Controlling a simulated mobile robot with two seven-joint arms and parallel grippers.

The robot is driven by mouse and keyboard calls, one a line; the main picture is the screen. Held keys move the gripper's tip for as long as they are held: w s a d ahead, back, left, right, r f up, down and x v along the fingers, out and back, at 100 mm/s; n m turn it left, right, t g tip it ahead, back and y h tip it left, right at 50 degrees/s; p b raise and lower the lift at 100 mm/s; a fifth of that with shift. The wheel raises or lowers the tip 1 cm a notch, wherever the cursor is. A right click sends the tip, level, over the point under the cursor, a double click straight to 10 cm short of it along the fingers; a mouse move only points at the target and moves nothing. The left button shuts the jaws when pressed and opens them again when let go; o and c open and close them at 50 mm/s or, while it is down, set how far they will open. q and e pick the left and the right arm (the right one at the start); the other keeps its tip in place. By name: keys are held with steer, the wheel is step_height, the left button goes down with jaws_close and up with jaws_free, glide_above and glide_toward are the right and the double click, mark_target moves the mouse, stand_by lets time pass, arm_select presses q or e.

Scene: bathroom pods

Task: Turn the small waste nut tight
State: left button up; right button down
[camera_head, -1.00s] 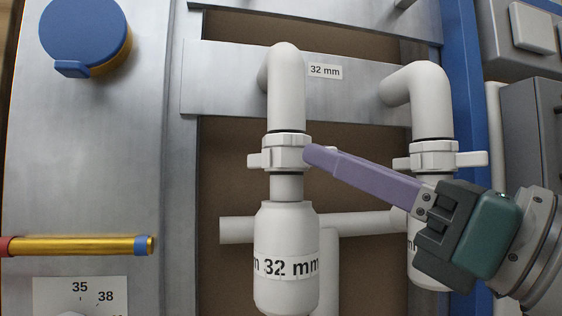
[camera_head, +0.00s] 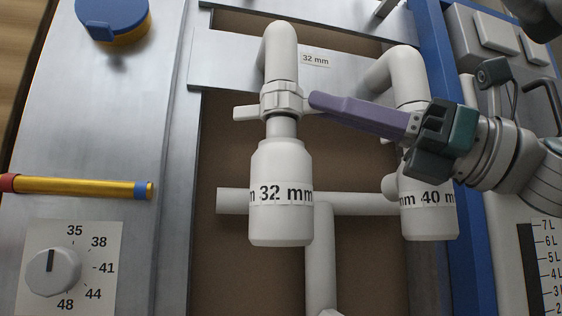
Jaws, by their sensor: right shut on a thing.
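The small waste nut (camera_head: 283,101) is a white ring with wings on the left pipe, between the bent pipe marked by the 32 mm plate and the white trap body (camera_head: 281,222) printed 32 mm. Its left wing (camera_head: 246,113) sticks out to the left. My right gripper (camera_head: 313,101), with long purple fingers, comes in from the right and is shut at the nut's right side. The fingers hide the wing there. My left gripper is not in view.
A second white trap (camera_head: 428,222) printed 40 mm stands to the right, partly behind my right gripper. A gold bar (camera_head: 85,187), a dial (camera_head: 53,272) and a blue-capped knob (camera_head: 112,15) are at the left. A white cross pipe (camera_head: 350,204) runs between the traps.

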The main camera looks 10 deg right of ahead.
steer(key=shift+w+f, duration=0.1)
steer(key=c, duration=1)
jaws_free()
steer(key=shift+o, duration=0.2)
steer(key=v, duration=1)
steer(key=shift+b, duration=0.45)
steer(key=shift+o, duration=0.4)
steer(key=shift+r, duration=0.2)
